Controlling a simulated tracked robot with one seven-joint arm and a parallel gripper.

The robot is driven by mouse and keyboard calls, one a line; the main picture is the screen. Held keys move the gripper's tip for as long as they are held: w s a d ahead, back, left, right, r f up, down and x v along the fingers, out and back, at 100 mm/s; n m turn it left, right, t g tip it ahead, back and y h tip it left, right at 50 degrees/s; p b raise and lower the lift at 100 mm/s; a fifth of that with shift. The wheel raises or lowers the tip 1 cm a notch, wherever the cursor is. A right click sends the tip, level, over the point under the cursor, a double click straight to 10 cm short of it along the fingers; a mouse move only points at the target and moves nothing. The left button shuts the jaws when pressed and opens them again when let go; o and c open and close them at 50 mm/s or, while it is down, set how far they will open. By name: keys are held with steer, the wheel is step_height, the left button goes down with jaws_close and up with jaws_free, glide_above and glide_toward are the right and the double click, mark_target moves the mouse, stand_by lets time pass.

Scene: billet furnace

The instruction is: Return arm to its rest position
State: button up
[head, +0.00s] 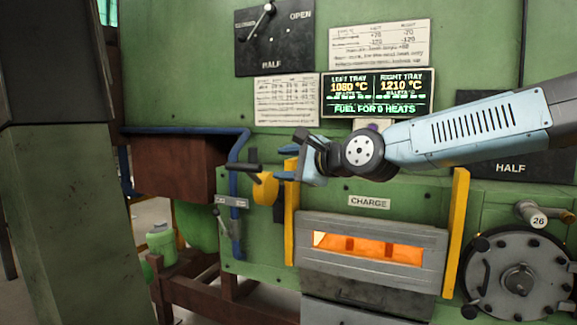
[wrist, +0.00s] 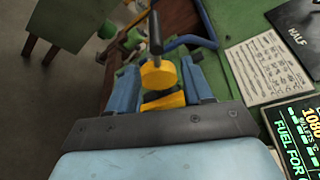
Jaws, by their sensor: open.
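My arm reaches in from the right in the head view, across the front of the green furnace (head: 200,55). My gripper (head: 281,164) is open at the left end of the arm, beside a yellow piece (head: 265,190) with a dark handle (head: 240,165). In the wrist view my gripper (wrist: 160,82) has its two blue fingers spread, with the yellow piece (wrist: 158,74) showing between them and the dark handle (wrist: 155,35) above. I cannot tell whether the fingers touch it. No separate object shows held.
A blue pipe (head: 238,150) and brown box (head: 172,168) lie left of my gripper. The charge door (head: 375,226) below has a glowing slot. A lit screen (head: 376,94) is behind the arm. A green column (head: 65,210) stands at far left.

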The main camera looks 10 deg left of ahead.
step_height(320, 180, down, 17)
steer(key=w+d+n+g+h, duration=0.1)
steer(key=w+d+n+h, duration=0.1)
steer(key=n+h, duration=0.3)
steer(key=s+d+f+n+h, duration=0.1)
steer(key=d+f+h, duration=0.4)
steer(key=d+f, duration=0.3)
steer(key=s+d+r+n+h, duration=0.1)
steer(key=s+d+r, duration=0.2)
steer(key=s+d, duration=0.4)
steer(key=s+d+r+n+g+h, duration=0.1)
steer(key=s+d+r+n, duration=0.1)
steer(key=s+d, duration=0.5)
steer(key=s+d+r+n+h, duration=0.1)
steer(key=s+d+r, duration=0.3)
steer(key=d, duration=1.1)
steer(key=s+n, duration=0.1)
steer(key=s, duration=0.2)
steer(key=shift+s+d+r+h, duration=0.15)
steer(key=shift+s+d+h, duration=0.15)
steer(key=shift+d+h, duration=0.1)
